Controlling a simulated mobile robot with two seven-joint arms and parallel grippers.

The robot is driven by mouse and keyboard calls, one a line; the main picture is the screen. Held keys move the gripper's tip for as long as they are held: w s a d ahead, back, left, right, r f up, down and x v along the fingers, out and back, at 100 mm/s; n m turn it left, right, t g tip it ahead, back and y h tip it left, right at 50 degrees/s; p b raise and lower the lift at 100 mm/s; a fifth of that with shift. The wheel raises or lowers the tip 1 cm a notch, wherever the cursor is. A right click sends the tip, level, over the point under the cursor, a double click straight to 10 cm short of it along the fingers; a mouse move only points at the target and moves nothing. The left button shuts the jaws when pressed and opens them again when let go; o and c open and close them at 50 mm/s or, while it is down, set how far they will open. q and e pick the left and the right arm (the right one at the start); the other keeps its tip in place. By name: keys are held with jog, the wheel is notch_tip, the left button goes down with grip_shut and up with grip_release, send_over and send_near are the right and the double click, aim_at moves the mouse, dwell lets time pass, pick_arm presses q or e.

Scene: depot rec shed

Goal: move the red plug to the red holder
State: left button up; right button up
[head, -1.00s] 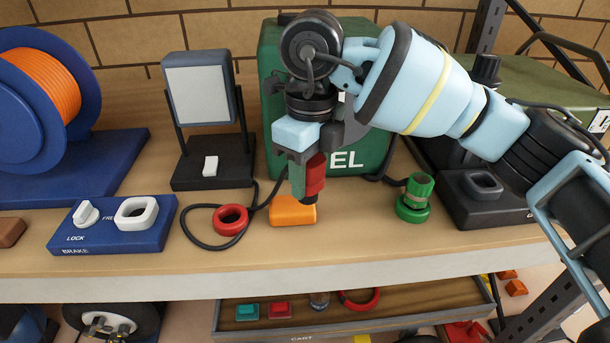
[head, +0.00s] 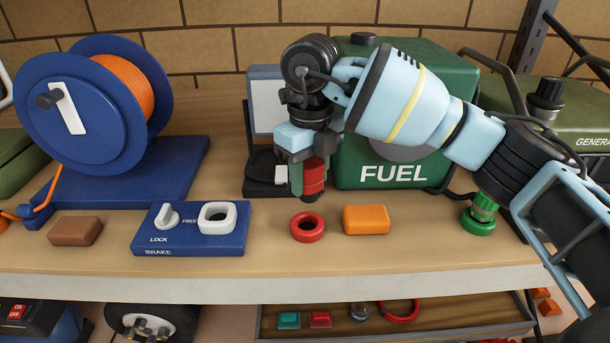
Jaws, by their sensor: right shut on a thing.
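The red plug (head: 315,174) is in my right gripper (head: 304,179), which is shut on it. The plug is upright, with its dark lower end pointing down, and part of it is hidden by a finger. The red holder (head: 307,238), a red ring, lies on the bench just below the plug in the head view. The plug shows above the ring and apart from it; I cannot tell exactly how far behind or above. My left gripper is not in view.
An orange block (head: 366,220) sits right of the ring, and a blue brake panel (head: 190,242) left of it. The green fuel can (head: 425,160) and a dark-based panel stand behind. A green plug in a green holder (head: 478,223) is at right.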

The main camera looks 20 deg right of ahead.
aim_at(308, 198)
jog(key=shift+w+a, duration=0.1)
jog(key=shift+a, duration=0.05)
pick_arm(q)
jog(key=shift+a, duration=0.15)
pick_arm(e)
jog(key=shift+f, duration=0.15)
